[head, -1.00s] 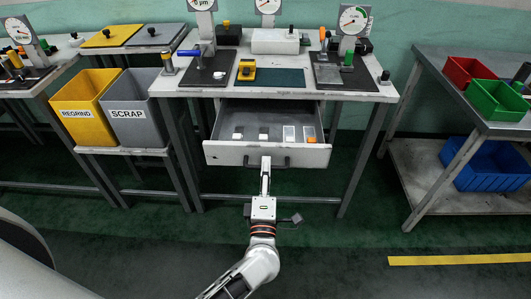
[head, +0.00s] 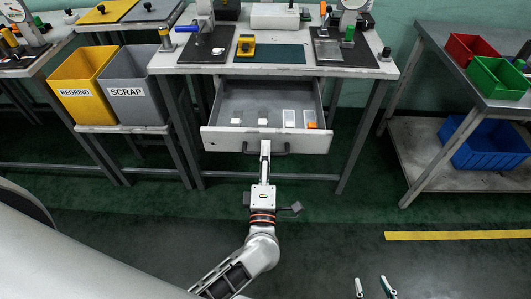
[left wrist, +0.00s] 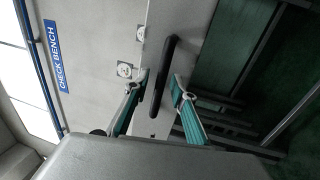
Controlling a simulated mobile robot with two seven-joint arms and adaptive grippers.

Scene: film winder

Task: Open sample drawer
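The sample drawer (head: 222,140) stands pulled out from under the bench, its tray visible in the head view. My left gripper (head: 265,150) is at the middle of the drawer front. In the left wrist view, the dark drawer handle (left wrist: 163,75) lies between the fingers of my left gripper (left wrist: 162,76). The fingers stand apart, with a small gap visible on each side of the handle; whether any hidden part touches cannot be told. My right gripper (head: 374,288) shows at the bottom edge of the head view, its fingertips apart and nothing between them.
Several small samples, one an orange-topped container (head: 311,125), lie in the drawer. Yellow (head: 87,85) and grey (head: 135,95) bins stand left of the bench (head: 290,70). A shelved table (head: 430,60) stands right. The floor in front is clear.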

